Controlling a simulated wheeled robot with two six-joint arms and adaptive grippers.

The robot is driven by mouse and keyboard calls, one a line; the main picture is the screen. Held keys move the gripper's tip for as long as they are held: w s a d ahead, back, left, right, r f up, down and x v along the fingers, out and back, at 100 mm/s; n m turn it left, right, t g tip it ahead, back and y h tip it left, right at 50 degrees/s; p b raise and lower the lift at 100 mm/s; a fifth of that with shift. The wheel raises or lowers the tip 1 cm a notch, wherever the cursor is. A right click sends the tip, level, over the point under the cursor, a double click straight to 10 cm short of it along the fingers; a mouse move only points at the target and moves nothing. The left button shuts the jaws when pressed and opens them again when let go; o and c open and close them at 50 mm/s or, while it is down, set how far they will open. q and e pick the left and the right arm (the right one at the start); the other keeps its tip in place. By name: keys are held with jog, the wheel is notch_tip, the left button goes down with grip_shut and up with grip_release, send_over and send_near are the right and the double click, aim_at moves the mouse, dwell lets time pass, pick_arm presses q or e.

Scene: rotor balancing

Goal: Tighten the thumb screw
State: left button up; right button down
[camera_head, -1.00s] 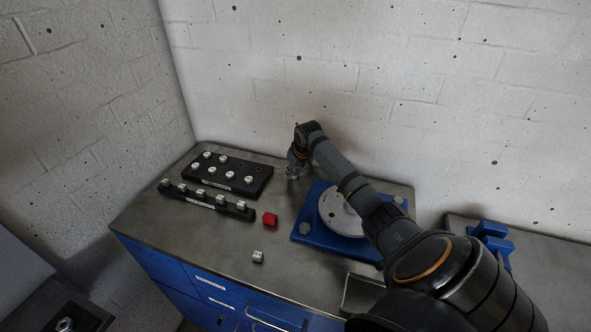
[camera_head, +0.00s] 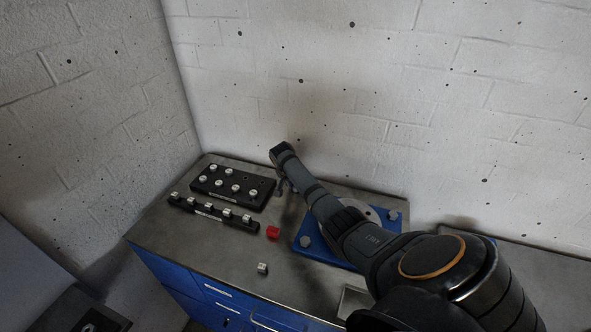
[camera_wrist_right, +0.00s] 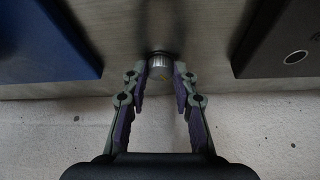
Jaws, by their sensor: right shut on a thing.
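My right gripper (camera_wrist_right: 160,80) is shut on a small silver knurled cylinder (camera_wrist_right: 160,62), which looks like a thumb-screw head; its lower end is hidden. In the head view the right gripper (camera_head: 281,189) is low at the back of the bench, between the black tray and the blue base, and its grip is mostly hidden by the wrist. The blue base (camera_head: 304,241) carries a light grey rotor disc (camera_head: 372,214), largely covered by my right arm. My left gripper is not in view.
The black tray (camera_head: 262,192) and a black rail (camera_head: 240,222) hold several silver weights. In the right wrist view, the blue base (camera_wrist_right: 45,45) and black tray (camera_wrist_right: 262,50) flank the gripper.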

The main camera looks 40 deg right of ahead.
jog(key=m, duration=0.1)
jog(key=m+g+b, duration=0.1)
jog(key=shift+w+f+m, duration=0.15)
jog(key=shift+m, duration=0.15)
jog(key=shift+w+m+g+b, duration=0.1)
jog(key=shift+m+g+b, duration=0.4)
jog(key=shift+m+b, duration=0.8)
jog(key=c, duration=1.1)
grip_release()
jog(key=shift+o, duration=0.2)
jog(key=v, duration=1.2)
jog(key=shift+a, duration=0.15)
